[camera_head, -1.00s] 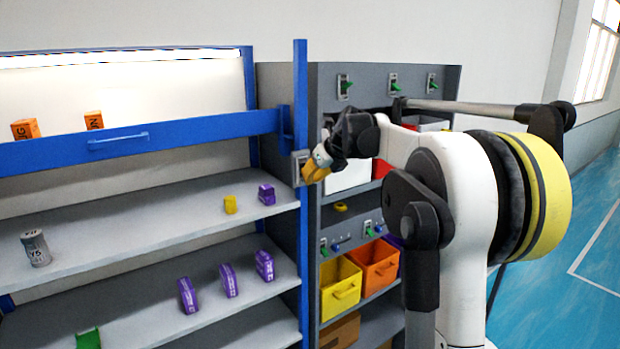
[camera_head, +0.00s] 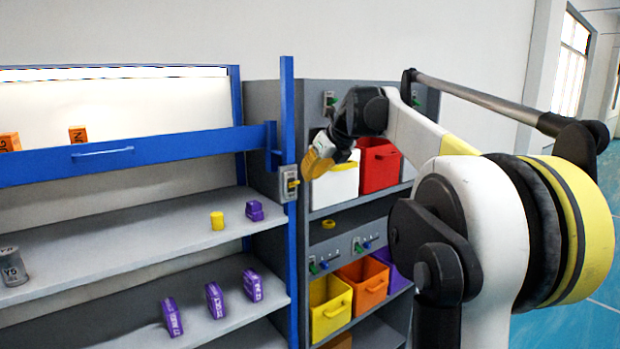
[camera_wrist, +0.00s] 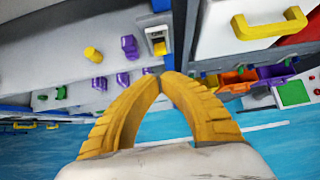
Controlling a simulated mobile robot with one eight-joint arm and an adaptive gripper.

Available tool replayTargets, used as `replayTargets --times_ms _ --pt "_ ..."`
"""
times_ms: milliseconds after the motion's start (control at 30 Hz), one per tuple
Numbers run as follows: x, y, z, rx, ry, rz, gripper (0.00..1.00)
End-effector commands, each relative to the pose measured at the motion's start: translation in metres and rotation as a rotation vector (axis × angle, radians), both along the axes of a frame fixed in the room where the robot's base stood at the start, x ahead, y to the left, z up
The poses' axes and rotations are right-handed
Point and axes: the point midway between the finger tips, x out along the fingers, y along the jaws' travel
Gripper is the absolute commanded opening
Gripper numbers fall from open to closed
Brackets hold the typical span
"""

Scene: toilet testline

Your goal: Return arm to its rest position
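My arm (camera_head: 420,130) reaches from the right of the head view toward the shelves, its forearm raised. My gripper (camera_head: 308,165) has yellow fingers and hangs in front of the white bin, just right of a grey switch box (camera_head: 289,183) on the blue post. In the wrist view the two curved fingers of my gripper (camera_wrist: 161,76) meet at their tips, with nothing seen between them. The switch box with its yellow lever also shows in the wrist view (camera_wrist: 158,40), just beyond the fingertips, with a visible gap.
Left stands a shelf (camera_head: 120,235) with purple boxes (camera_head: 215,300), a yellow cylinder (camera_head: 217,221) and a grey can (camera_head: 12,266). A blue bar (camera_head: 130,153) crosses it. The grey cabinet holds white (camera_head: 335,185), red (camera_head: 379,165), yellow (camera_head: 330,305) and orange (camera_head: 364,283) bins. Blue floor lies open at right.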

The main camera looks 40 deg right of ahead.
Motion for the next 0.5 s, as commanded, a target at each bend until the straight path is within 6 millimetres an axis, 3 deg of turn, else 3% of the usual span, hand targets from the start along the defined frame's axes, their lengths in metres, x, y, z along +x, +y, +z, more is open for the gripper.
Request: replayTargets --times_ms 333,433,500 --pt "-0.001 0.003 -0.003 -0.010 0.001 0.012 0.00" --pt "-0.007 0.020 -0.023 -0.075 0.007 0.087 0.00" --pt "-0.017 0.043 -0.050 -0.170 0.013 0.198 0.00"
